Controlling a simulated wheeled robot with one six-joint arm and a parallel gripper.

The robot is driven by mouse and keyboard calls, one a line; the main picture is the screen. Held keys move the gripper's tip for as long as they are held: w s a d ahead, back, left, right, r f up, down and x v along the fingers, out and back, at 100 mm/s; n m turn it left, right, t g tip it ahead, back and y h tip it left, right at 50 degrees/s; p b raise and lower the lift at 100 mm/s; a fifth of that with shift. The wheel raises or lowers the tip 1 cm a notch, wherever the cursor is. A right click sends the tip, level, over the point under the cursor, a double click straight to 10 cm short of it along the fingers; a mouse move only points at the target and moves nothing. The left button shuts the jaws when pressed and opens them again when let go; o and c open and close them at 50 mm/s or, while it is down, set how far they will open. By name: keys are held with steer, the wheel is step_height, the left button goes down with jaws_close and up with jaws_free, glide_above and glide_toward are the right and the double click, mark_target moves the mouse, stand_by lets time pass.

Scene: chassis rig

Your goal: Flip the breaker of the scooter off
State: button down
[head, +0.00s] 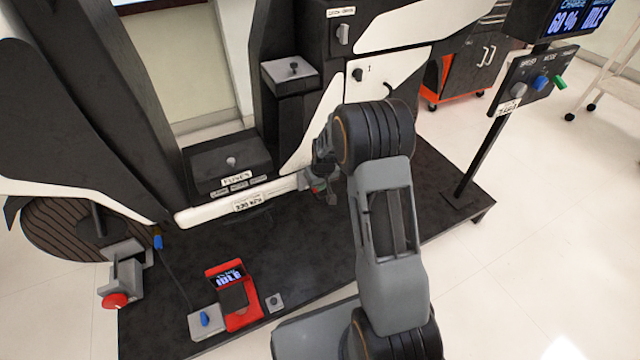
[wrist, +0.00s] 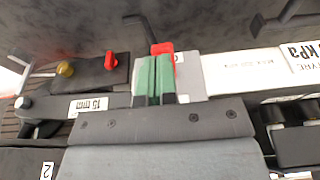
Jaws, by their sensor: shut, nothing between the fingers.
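A small grey box (head: 304,179) with a red part (head: 319,187) sits at the right end of the scooter's white lower rail, partly hidden by my gripper. In the wrist view the grey plate (wrist: 190,80) carries a red lever (wrist: 162,48), which looks like the breaker. My gripper's green fingers (wrist: 155,78) are shut and empty. They overlap the plate just below the red lever in the picture; I cannot tell whether they touch it. In the head view my gripper (head: 330,192) is mostly hidden behind my own wrist.
A red stand with an IDLE screen (head: 232,290) is on the dark platform (head: 300,275). A control post (head: 475,160) stands at right. In the wrist view a dark plate (wrist: 90,75) holds yellow and red knobs.

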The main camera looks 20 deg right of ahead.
steer(key=shift+r+p, duration=0.4)
steer(key=shift+r, duration=0.2)
steer(key=s+d+r+p, duration=0.1)
steer(key=s+r+p, duration=0.4)
steer(key=s+r, duration=0.4)
steer(key=shift+s+p, duration=0.3)
steer(key=shift+s, duration=0.2)
steer(key=shift+d+r, duration=0.1)
steer(key=shift+r, duration=0.1)
